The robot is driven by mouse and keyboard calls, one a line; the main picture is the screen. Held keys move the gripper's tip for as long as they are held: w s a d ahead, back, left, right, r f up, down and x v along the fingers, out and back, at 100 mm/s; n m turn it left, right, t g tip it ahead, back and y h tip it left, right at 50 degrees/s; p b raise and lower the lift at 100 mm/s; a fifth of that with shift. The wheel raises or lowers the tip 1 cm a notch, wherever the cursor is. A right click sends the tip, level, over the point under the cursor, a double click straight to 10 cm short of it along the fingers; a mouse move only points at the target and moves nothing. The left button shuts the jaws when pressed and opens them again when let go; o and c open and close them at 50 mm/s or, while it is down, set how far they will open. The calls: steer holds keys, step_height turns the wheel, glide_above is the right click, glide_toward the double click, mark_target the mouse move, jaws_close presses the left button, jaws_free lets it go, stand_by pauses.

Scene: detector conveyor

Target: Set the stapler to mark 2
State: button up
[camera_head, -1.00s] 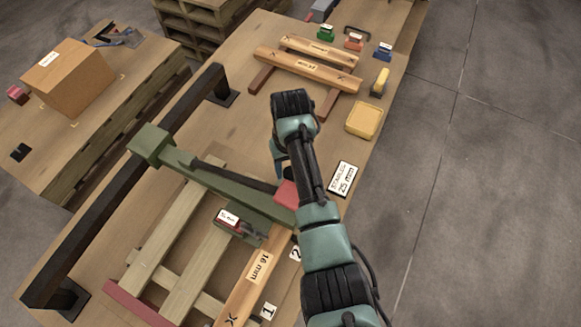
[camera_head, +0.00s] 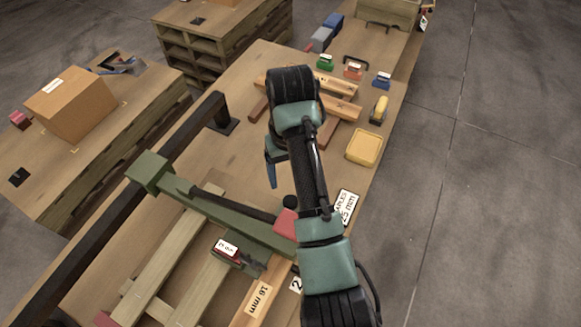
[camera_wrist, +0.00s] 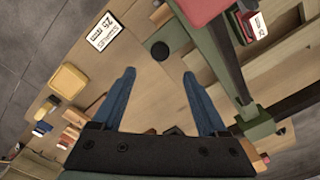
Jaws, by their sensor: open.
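A green swing arm (camera_head: 230,217) with a red block (camera_head: 286,224) at its end reaches over slatted wooden boards. A red and dark tool with a white label (camera_head: 228,250) sits below it; I cannot tell for sure which part is the stapler. A black round knob (camera_head: 290,202) stands beside the red block and shows in the wrist view (camera_wrist: 160,50). The card for mark 2 (camera_head: 296,284) is partly hidden by my arm. My gripper (camera_head: 271,183) is open and empty above the table, its blue fingers apart in the wrist view (camera_wrist: 158,75), with the knob beyond the tips.
A "staples 25 mm" card (camera_head: 346,205) and a yellow tray (camera_head: 364,147) lie on the right side. A plank marked 16 mm (camera_head: 262,297) lies at the front. A dark rail (camera_head: 160,160) runs along the left. Small coloured items (camera_head: 381,81) stand at the back.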

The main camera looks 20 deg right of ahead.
step_height(320, 180, up, 2)
steer(key=shift+r+p, duration=0.25)
steer(key=shift+p, duration=0.6)
steer(key=w+a+r+n+t+h, duration=0.1)
steer(key=w+a+r+t, duration=0.2)
steer(key=w+r+t, duration=0.4)
steer(key=w+a+r+t, duration=0.3)
steer(key=w+r, duration=0.2)
steer(key=r, duration=0.4)
steer(key=a+r+t, duration=0.3)
steer(key=r+t, duration=0.1)
steer(key=r, duration=0.5)
steer(key=a+r+t, duration=0.2)
steer(key=r+t, duration=0.1)
steer(key=r, duration=0.6)
steer(key=s+a+r+t, duration=0.2)
steer(key=s+r+t, duration=0.3)
steer(key=s+r, duration=0.4)
steer(key=s+a+r+t+y+b, duration=0.1)
steer(key=s+a+r+t, duration=0.1)
steer(key=s+r+t, duration=0.3)
steer(key=s+r, duration=0.4)
steer(key=r, duration=0.3)
steer(key=shift+s+a+r, duration=0.3)
steer(key=shift+a+r, duration=0.05)
steer(key=shift+r, duration=0.05)
